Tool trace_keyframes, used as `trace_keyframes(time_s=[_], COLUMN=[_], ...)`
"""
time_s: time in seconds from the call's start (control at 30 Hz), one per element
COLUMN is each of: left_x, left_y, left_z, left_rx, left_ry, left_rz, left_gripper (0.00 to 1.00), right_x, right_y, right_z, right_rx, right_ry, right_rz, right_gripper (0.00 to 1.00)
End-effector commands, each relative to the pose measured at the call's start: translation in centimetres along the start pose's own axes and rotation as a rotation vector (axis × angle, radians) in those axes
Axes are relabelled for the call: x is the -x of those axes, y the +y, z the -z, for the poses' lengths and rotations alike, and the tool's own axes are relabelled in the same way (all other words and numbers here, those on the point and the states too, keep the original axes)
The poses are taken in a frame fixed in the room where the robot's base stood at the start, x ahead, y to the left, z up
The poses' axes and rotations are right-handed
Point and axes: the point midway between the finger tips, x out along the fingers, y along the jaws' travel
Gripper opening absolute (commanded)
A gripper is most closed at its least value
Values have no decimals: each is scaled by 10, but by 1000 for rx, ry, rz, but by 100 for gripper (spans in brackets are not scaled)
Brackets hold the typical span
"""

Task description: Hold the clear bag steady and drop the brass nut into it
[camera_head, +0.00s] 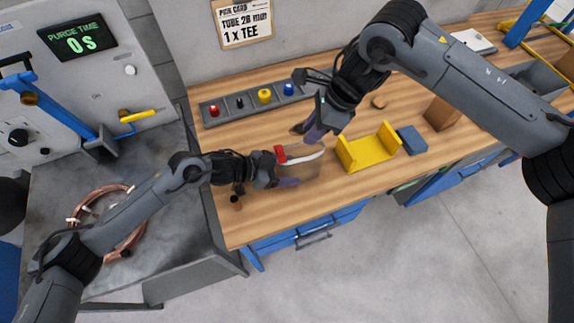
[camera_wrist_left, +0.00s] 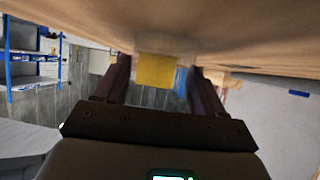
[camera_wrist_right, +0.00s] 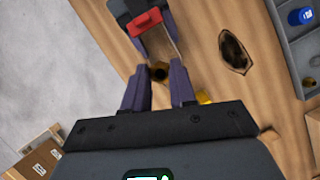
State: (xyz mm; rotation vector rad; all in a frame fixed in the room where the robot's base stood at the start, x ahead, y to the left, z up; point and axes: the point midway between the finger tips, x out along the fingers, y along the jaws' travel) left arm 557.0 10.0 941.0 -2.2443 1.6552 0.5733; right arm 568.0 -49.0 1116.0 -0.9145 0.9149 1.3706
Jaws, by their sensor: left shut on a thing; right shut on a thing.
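The clear bag (camera_head: 311,168) is at the front of the bench, see-through, with a pale curved rim. My left gripper (camera_head: 287,168) is shut on its left side, beside a red piece (camera_head: 280,153). In the left wrist view the left fingers (camera_wrist_left: 160,82) show, but the bag is hard to make out. My right gripper (camera_head: 308,133) is above and behind the bag, pointing down. In the right wrist view its fingers (camera_wrist_right: 158,85) are shut on the brass nut (camera_wrist_right: 159,72). The nut is hidden in the head view. The bag appears beyond the nut; their height gap is unclear.
A yellow cradle (camera_head: 368,151) stands right of the bag, with a blue block (camera_head: 412,139) and a brown block (camera_head: 441,112) beyond. The bench's front edge is close to the bag.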

Motion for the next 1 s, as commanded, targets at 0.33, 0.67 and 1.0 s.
trace_keyframes(time_s=[0.33, 0.67, 1.0], left_x=[0, 0, 0], left_y=[0, 0, 0], left_z=[0, 0, 0], left_rx=[0, 0, 0], left_ry=[0, 0, 0], left_rz=[0, 0, 0], left_gripper=[52, 52, 52], right_x=[0, 10, 67], right_y=[0, -1, -1], right_z=[0, 0, 0], right_rx=[0, 0, 0], right_ry=[0, 0, 0], right_rz=[0, 2, 4], right_gripper=[55, 55, 55])
